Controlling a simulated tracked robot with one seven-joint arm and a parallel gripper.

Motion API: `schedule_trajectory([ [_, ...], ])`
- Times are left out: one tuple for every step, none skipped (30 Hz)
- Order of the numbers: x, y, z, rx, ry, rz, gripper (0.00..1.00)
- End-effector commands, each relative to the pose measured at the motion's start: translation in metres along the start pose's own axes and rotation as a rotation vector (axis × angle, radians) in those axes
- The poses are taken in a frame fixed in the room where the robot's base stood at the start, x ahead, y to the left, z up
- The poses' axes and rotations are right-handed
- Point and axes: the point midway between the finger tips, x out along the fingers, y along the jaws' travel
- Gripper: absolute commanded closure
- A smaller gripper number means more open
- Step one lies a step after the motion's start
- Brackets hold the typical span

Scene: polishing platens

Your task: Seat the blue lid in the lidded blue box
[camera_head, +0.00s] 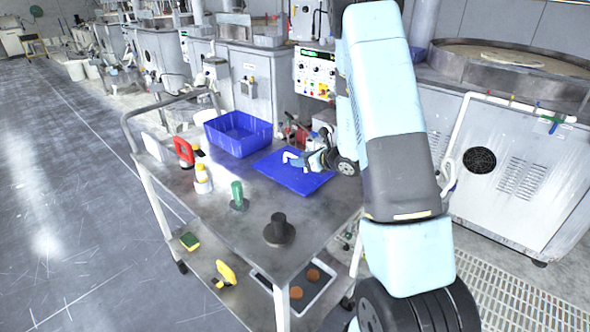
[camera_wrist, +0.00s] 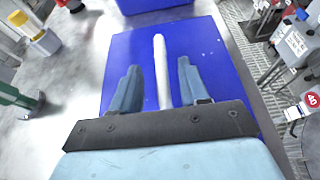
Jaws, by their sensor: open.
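The blue lid (camera_head: 297,182) lies flat on the trolley top, apart from the box. A white bar handle stands along its middle, clear in the wrist view (camera_wrist: 160,75). The blue box (camera_head: 238,140) is open-topped and stands on the trolley behind and left of the lid. Its edge shows at the top of the wrist view (camera_wrist: 150,5). My gripper (camera_head: 303,160) is open over the lid. In the wrist view its two fingers (camera_wrist: 157,72) lie on either side of the handle, with gaps on both sides. I cannot tell their exact height.
A white bottle with a yellow cap (camera_head: 202,182), a red-framed item (camera_head: 184,152), a green-handled tool (camera_head: 237,197) and a black knobbed piece (camera_head: 279,232) stand on the trolley top (camera_head: 240,238). Small red and dark items (camera_head: 298,134) stand behind the lid.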

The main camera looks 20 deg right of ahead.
Motion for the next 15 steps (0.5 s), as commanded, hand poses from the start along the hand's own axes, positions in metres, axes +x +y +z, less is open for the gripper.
schedule_trajectory([
  [0.007, -0.001, 0.001, -0.001, 0.000, 0.002, 0.55],
  [0.012, -0.001, 0.001, -0.001, 0.000, 0.001, 0.55],
  [0.018, -0.002, 0.002, -0.001, 0.000, 0.001, 0.55],
  [0.022, -0.002, 0.001, -0.001, 0.000, 0.002, 0.55],
  [0.026, -0.001, 0.001, -0.001, 0.000, 0.002, 0.55],
  [0.030, -0.002, 0.001, -0.001, -0.001, 0.001, 0.55],
  [0.032, -0.002, 0.002, -0.001, -0.001, 0.001, 0.55],
  [0.034, -0.002, 0.002, -0.001, -0.001, 0.000, 0.55],
  [0.035, -0.002, 0.002, -0.001, -0.002, -0.001, 0.55],
  [0.036, -0.003, 0.002, 0.000, -0.002, -0.001, 0.55],
  [0.036, -0.003, 0.002, 0.000, -0.002, -0.001, 0.55],
  [0.036, -0.003, 0.002, 0.000, -0.002, -0.002, 0.55],
  [0.036, -0.003, 0.002, 0.000, -0.002, -0.002, 0.55],
  [0.035, -0.003, 0.002, 0.000, -0.002, -0.001, 0.55],
  [0.035, -0.003, 0.002, 0.000, -0.002, -0.001, 0.56],
])
